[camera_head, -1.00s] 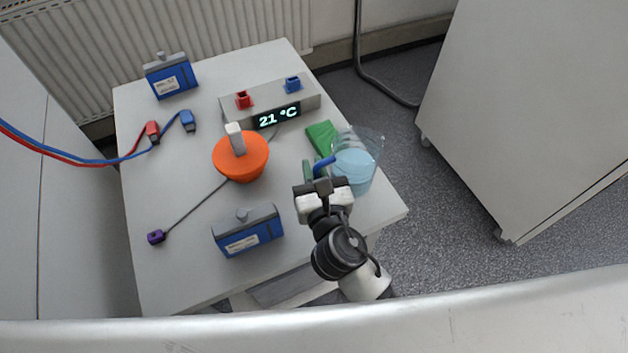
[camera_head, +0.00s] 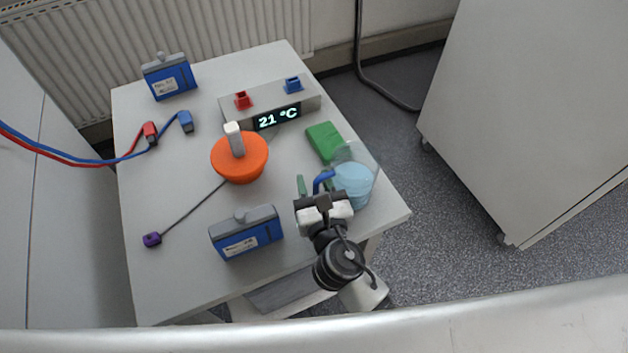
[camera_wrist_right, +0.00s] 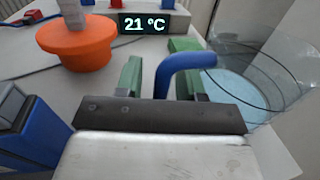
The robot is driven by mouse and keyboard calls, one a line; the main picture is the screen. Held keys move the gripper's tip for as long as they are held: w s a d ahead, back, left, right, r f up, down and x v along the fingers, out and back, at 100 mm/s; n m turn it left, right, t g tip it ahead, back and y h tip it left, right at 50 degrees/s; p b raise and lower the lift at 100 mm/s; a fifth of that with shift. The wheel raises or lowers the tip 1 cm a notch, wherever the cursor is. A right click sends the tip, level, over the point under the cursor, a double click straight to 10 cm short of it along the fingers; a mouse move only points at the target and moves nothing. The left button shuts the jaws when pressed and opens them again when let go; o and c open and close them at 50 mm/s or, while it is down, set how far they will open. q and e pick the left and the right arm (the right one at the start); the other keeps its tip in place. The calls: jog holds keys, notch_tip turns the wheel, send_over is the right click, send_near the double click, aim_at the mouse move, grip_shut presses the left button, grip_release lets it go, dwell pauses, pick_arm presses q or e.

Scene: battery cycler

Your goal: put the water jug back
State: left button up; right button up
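The clear water jug (camera_head: 353,187), with pale blue water and a blue handle (camera_head: 323,179), is at the right side of the white table (camera_head: 185,277). It looks upright, at or very near the tabletop. My right gripper (camera_head: 314,187) is at the jug's left. In the wrist view, the jug (camera_wrist_right: 245,90) is at the right, and its handle (camera_wrist_right: 180,70) reaches between the green fingers of my right gripper (camera_wrist_right: 160,80). The fingers are wide apart, with the handle nearer the right finger and a clear gap to the left one. My left gripper is not seen.
A green block (camera_head: 325,140) lies just behind the jug. An orange-lidded vessel (camera_head: 240,160), a blue battery (camera_head: 247,233), another battery (camera_head: 170,77) and a 21 °C display unit (camera_head: 270,104) stand on the table. Red and blue cables come in from the left. A grey cabinet (camera_head: 530,110) stands right.

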jog(key=shift+r, duration=0.1)
jog(key=s+d+b, duration=0.1)
jog(key=s+b, duration=0.1)
jog(key=s, duration=1)
jog(key=shift+d, duration=0.4)
jog(key=shift+w+d, duration=0.1)
